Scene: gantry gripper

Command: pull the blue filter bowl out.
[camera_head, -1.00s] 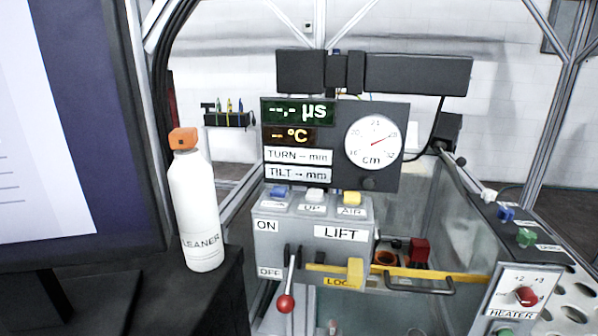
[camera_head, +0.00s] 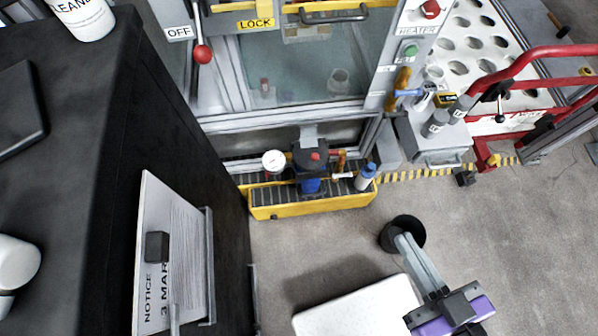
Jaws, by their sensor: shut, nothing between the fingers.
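The blue filter bowl (camera_head: 311,185) shows below a dark filter head (camera_head: 311,157) with a red spot on top. It stands upright over a yellow tray (camera_head: 312,208) at the foot of the machine frame. The head hides much of the bowl from above. I cannot tell how the bowl is fastened. I do not make out my gripper in this view.
A round white gauge (camera_head: 274,162) and a blue-capped cylinder (camera_head: 366,177) flank the filter. A dark cabinet (camera_head: 95,190) stands left. Grey floor lies before the tray.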

